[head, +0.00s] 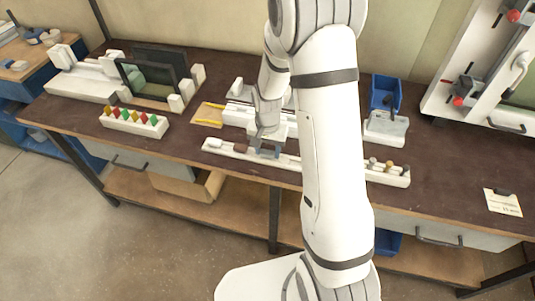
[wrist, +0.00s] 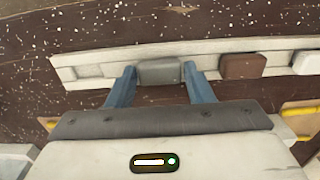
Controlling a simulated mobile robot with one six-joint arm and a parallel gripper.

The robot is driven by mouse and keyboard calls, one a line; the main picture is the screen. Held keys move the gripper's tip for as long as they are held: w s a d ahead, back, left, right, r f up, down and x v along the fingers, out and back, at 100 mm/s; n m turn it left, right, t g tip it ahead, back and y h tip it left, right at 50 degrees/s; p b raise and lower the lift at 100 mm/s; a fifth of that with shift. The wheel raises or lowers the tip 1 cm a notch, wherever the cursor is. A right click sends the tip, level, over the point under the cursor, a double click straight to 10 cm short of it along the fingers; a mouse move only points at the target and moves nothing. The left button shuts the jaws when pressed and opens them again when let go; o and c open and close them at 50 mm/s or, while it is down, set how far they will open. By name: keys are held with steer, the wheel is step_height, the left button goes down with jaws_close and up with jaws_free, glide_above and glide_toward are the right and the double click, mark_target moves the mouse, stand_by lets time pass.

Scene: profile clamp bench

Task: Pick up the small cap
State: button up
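A small grey cap-like block (wrist: 160,71) sits at a white rail in the wrist view, between the two blue fingers of my gripper (wrist: 160,80). The fingers stand close on either side of it, with no clear gap. I cannot tell whether they press on it. In the head view my gripper (head: 265,150) is low at the front rail (head: 222,149), and the grey block is not clearly visible there. A brown block (wrist: 242,66) sits on the rail to the right in the wrist view, apart from the fingers. A white piece (wrist: 306,62) lies beyond it.
Several small round-topped pieces (head: 389,167) stand at the rail's right end. A blue bin (head: 384,93) stands behind. A white block with coloured pegs (head: 133,122) is on the left. The dark bench top (head: 455,165) is mostly clear at right.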

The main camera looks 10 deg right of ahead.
steer(key=c, duration=0.6)
steer(key=shift+o, duration=0.2)
steer(key=shift+r, duration=0.1)
